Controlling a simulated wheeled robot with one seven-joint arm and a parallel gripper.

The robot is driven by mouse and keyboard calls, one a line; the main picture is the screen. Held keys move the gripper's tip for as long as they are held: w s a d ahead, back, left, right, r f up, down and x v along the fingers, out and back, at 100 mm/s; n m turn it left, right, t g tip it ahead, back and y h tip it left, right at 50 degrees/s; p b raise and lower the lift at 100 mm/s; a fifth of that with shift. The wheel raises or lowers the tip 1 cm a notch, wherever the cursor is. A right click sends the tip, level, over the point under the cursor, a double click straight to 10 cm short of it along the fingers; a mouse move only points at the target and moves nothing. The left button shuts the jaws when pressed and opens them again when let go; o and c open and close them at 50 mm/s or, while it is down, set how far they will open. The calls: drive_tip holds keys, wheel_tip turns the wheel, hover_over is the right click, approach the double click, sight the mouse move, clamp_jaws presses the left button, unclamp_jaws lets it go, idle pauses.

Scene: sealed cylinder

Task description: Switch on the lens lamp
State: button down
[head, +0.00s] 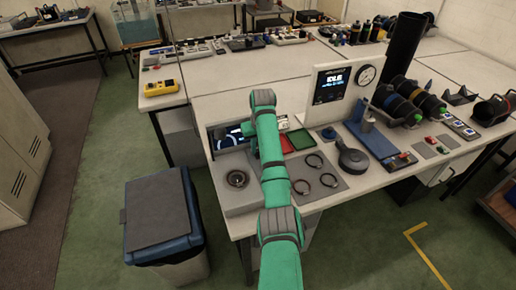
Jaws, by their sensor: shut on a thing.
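The lens lamp may be the dark grey round-headed device (352,160) on the bench, right of my arm. I cannot be sure of this, and no switch or light on it can be made out. My green arm reaches from the bottom of the head view over the front left of the bench, its bend standing above the coloured trays. My gripper is hidden behind the arm, so its fingers and anything in them do not show.
A grey box with a round dark fitting (237,179) stands at the bench's left corner. Several dark rings lie on a grey mat (336,186). Red (285,144) and green (301,139) trays lie behind. A white panel (342,92) reads "IDLE". A bin (158,212) stands on the floor.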

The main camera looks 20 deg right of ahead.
drive_tip(key=shift+w+g, duration=0.2)
drive_tip(key=shift+g, duration=0.4)
drive_tip(key=c, duration=1.6)
unclamp_jaws()
drive_tip(key=shift+c, duration=0.2)
wheel_tip(320, 180, up, 11)
drive_tip(key=shift+s+f, duration=0.15)
drive_tip(key=shift+s, duration=0.2)
